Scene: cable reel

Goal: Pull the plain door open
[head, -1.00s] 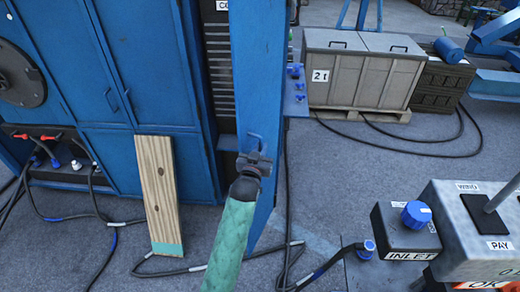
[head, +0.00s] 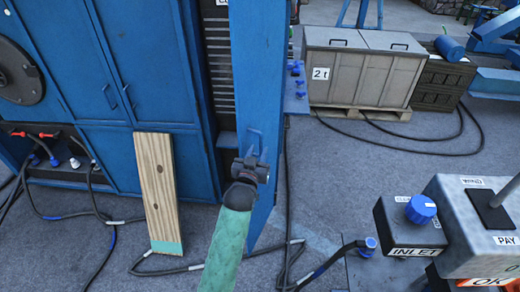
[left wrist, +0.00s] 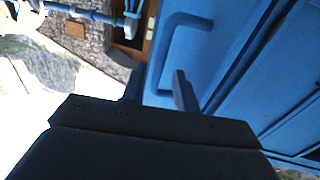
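The plain door (head: 258,70) is a tall flat blue panel standing open from the blue cabinet, with a dark louvred strip showing at its left. Its blue handle (head: 254,138) is a small U-shaped bar low on the panel. In the left wrist view, the handle (left wrist: 175,45) stands out from the blue door face. My left gripper (head: 251,160) is just below and in front of the handle. In the left wrist view, its fingers (left wrist: 159,90) are apart, with the handle's near end between or just beyond them; contact cannot be told. My right gripper is out of view.
A wooden plank (head: 158,190) leans on the cabinet (head: 160,70). Black cables (head: 110,235) lie on the floor. A grey crate (head: 360,70) stands on a pallet behind. An INLET box (head: 410,230) and control box (head: 480,225) are at lower right.

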